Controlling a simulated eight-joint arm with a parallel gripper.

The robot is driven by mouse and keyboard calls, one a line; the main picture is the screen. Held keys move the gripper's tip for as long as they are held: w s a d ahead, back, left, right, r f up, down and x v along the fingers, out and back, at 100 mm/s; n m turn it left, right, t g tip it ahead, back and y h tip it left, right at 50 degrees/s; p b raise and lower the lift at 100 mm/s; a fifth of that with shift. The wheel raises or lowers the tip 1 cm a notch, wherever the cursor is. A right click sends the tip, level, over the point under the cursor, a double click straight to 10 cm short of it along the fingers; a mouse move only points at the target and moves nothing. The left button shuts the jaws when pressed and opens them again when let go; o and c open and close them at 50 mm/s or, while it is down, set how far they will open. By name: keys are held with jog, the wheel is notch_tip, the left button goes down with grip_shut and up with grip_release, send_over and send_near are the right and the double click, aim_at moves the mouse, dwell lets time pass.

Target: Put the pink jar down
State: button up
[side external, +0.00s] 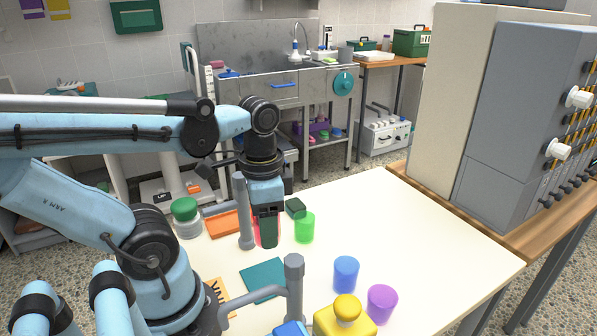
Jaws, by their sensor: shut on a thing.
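The pink jar (256,231) stands mostly hidden behind the dark fingers of my gripper (267,232), with only strips of pink showing at its sides. My gripper points down and is shut on the pink jar. The jar is low over the cream table (430,235), near the green jar (305,228) on its right. I cannot tell whether its base touches the table.
A grey post (243,213) stands just left of my gripper, and another (294,280) nearer the front. A blue jar (346,275), purple jar (382,304), yellow container (345,320), teal mat (264,279) and dark green block (296,208) surround the area. The table's right side is clear.

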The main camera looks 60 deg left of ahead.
jog(key=shift+s+a+f, duration=0.15)
jog(key=shift+a+f, duration=0.05)
jog(key=shift+f, duration=4.85)
jog(key=shift+f, duration=0.1)
jog(key=o, duration=1)
jog(key=shift+r, duration=6.05)
jog(key=w+d+n+t, duration=0.1)
jog(key=w+t, duration=0.1)
jog(key=w, duration=0.1)
jog(key=w+d+t, duration=0.1)
jog(key=w+t, duration=0.1)
jog(key=w, duration=0.2)
jog(key=w+d+n+t, duration=0.1)
jog(key=w+t, duration=0.2)
jog(key=shift+w+r+n, duration=0.15)
jog(key=shift+w+n, duration=0.1)
jog(key=shift+n, duration=0.05)
